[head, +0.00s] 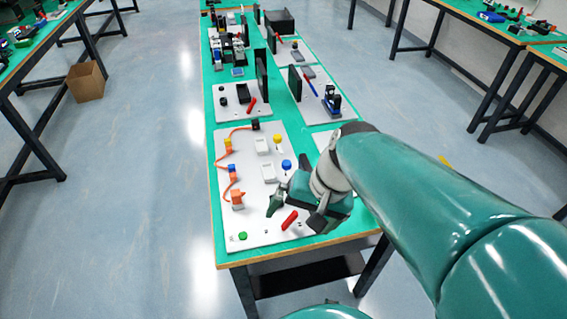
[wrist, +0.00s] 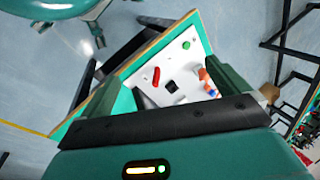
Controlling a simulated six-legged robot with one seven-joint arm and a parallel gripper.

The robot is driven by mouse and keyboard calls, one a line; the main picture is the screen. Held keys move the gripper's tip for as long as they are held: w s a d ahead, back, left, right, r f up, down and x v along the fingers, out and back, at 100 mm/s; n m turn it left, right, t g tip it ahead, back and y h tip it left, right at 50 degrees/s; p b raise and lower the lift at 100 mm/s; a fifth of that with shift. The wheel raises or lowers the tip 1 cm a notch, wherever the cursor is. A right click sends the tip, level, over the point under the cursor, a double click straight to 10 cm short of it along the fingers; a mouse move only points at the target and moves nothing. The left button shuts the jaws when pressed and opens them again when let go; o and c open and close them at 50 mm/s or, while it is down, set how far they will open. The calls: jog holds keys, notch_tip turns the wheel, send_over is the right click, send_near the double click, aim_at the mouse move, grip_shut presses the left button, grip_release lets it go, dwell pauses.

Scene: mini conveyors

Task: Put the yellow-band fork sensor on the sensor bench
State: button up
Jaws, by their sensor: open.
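On a white board (head: 255,233) on the near end of the green table, a small orange part with a yellow top (head: 228,143) stands at the left, with an orange cable by it. It may be the yellow-band fork sensor, but it is too small to be sure. A similar part with a blue top (head: 232,168) stands nearer. I cannot tell which surface is the sensor bench. My gripper (head: 295,210) is open and empty above the board's near right part, to the right of these parts. Its fingers also frame the board in the wrist view (wrist: 180,95).
The board also carries a larger orange part (head: 237,198), a red bar (head: 290,220), a green button (head: 243,236), yellow (head: 278,139) and blue (head: 286,164) knobs, and white boxes. Upright black panels (head: 262,82) stand farther back. A cardboard box (head: 86,80) is on the floor.

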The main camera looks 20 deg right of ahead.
notch_tip(320, 180, up, 7)
jog(key=n+t+h, duration=0.3)
jog(key=n, duration=0.2)
jog(key=shift+a+t, duration=0.3)
jog(key=shift+a, duration=0.15)
dwell(0.4)
